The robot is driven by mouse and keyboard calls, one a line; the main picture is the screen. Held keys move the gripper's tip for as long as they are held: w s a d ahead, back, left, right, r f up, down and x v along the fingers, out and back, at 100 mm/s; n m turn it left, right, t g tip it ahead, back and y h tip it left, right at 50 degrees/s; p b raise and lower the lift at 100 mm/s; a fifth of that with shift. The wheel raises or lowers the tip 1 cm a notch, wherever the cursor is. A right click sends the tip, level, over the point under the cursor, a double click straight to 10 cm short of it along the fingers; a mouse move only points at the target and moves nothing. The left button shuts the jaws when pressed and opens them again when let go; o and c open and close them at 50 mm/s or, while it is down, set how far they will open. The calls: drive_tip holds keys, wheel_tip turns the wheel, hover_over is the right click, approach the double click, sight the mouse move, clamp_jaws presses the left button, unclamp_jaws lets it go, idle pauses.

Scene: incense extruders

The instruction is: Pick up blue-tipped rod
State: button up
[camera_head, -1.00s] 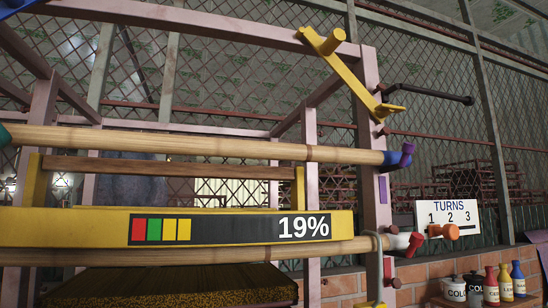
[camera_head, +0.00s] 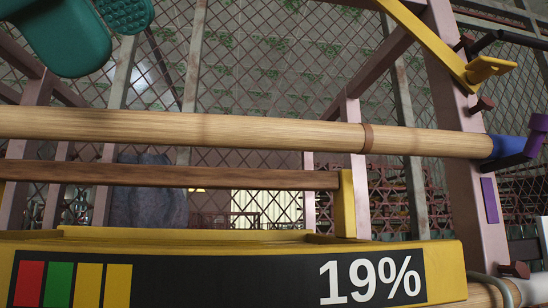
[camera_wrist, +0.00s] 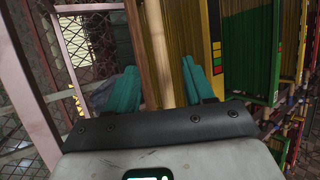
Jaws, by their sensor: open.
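The blue-tipped rod (camera_head: 250,133) is a long, pale bamboo pole lying nearly level across the head view. Its blue end (camera_head: 506,146), with a purple piece beside it, is at the right by a pink post. My gripper (camera_head: 102,42) shows teal fingers at the top left, above the rod. In the wrist view my gripper (camera_wrist: 157,70) is open, with a pale bamboo rod (camera_wrist: 157,45) running through the gap between its fingers as seen. Contact with the rod cannot be told. The rod's left end is out of the head view.
A yellow panel reading 19% (camera_head: 445,270) stands below the rod. A brown bar (camera_head: 170,176) lies between them. A pink post (camera_head: 462,215) and a yellow bracket (camera_head: 440,50) stand at right. A mesh fence is behind.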

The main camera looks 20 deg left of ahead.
sight(154, 114)
drive_tip(key=shift+a+p+x, duration=0.2)
drive_tip(key=shift+p+x, duration=0.8)
drive_tip(key=shift+x, duration=1.7)
clamp_jaws()
